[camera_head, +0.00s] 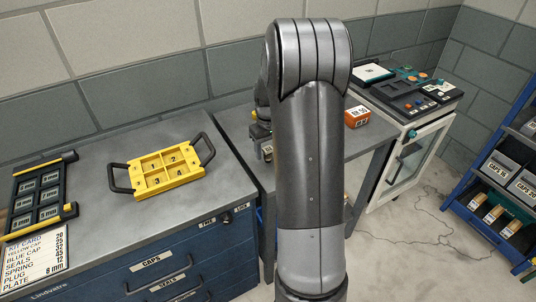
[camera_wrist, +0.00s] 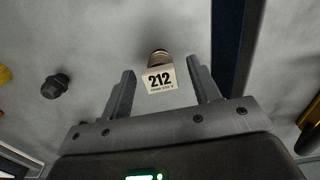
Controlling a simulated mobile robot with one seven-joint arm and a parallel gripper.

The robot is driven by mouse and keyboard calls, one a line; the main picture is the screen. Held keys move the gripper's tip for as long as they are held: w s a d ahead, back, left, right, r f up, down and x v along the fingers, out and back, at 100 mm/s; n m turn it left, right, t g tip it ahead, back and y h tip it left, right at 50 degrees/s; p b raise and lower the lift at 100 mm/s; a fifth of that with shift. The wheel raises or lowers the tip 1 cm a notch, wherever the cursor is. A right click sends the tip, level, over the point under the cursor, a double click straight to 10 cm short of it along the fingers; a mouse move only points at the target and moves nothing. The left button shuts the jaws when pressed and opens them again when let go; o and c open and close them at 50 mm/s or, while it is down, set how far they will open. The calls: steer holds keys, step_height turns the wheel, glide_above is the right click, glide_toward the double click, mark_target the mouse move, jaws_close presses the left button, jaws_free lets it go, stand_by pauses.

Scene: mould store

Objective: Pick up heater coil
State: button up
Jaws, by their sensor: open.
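In the wrist view, a small round brownish metal piece (camera_wrist: 159,57) with a cream tag (camera_wrist: 160,79) reading "212" sits on a grey surface. It appears to be the heater coil, but its shape is largely hidden by the tag. My gripper (camera_wrist: 161,70) is open, with one finger on each side of the tagged piece and visible gaps to both. Nothing is held. In the head view my arm covers most of the gripper, and only a dark part of it (camera_head: 261,131) shows above the middle table.
A black knob-like part (camera_wrist: 55,86) lies left of my gripper. In the head view, a yellow numbered tray (camera_head: 174,187) stands on the blue drawer bench. An orange box (camera_head: 357,117) is right of my arm. A control unit (camera_head: 404,98) stands at back right.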

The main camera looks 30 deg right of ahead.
step_height(320, 180, down, 2)
steer(key=shift+f, duration=0.1)
steer(key=c, duration=1.1)
